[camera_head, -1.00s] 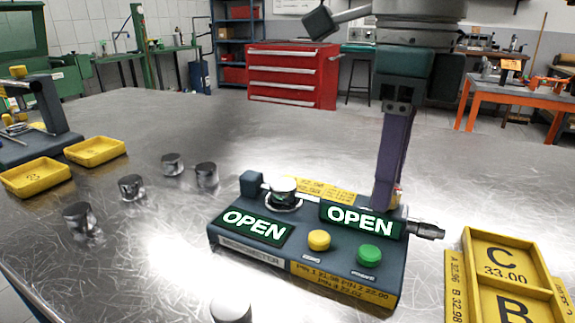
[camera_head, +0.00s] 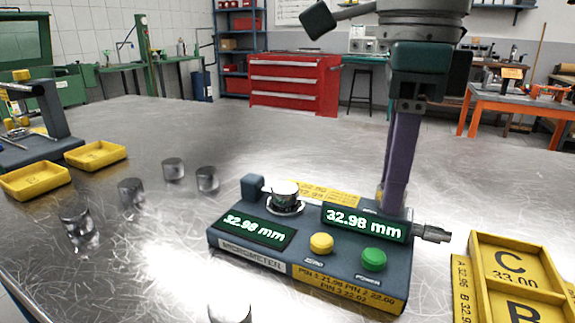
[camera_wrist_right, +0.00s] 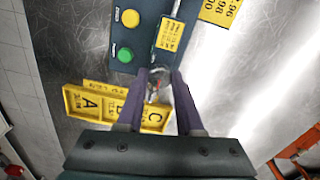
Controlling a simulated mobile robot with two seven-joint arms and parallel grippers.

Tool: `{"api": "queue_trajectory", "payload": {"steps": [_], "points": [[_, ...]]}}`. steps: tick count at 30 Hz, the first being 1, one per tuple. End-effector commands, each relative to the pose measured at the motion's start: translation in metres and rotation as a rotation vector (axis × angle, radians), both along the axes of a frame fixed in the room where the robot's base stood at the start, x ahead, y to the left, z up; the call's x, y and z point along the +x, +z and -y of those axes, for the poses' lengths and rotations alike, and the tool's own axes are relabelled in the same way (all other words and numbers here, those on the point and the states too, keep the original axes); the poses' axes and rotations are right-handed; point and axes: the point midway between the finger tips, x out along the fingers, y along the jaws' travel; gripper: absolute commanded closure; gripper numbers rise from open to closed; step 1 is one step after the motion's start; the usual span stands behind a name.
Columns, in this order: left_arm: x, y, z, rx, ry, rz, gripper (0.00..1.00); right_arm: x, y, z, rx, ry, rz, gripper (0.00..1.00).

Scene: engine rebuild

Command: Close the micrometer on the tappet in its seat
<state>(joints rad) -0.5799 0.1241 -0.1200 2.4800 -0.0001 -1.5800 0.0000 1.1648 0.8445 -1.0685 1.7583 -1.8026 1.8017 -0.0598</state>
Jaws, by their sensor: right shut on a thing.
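The micrometer (camera_head: 300,243) is a dark blue block on the metal table, and both its green displays read 32.98 mm. The tappet (camera_head: 285,190), a shiny metal cylinder, stands upright in the round seat, beside the anvil block (camera_head: 252,187). My right gripper (camera_head: 393,207) reaches down at the back right of the micrometer, shut on its small handle. In the right wrist view the fingers (camera_wrist_right: 158,76) straddle that small part at the block's end; its shape is hard to make out. The thimble (camera_head: 430,232) sticks out to the right. My left gripper is not in view.
Several loose tappets (camera_head: 207,179) stand left of the micrometer, and another (camera_head: 230,313) is at the front edge. A yellow tray (camera_head: 512,262) marked C and B lies at the right. Two yellow bins (camera_head: 97,155) sit at the left.

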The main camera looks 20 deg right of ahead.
Motion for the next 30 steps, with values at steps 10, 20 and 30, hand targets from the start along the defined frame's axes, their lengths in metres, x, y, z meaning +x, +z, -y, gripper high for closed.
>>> {"api": "queue_trajectory", "payload": {"steps": [10,20,30], "points": [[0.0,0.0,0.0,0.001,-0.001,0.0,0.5,0.0,0.0,0.0,-0.001,0.0,-0.001,0.34],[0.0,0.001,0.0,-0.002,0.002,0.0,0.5,0.001,0.008,0.0,0.0,0.0,0.003,0.34],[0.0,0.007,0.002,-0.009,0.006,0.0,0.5,0.001,0.073,0.0,0.0,-0.001,0.004,0.34]]}}
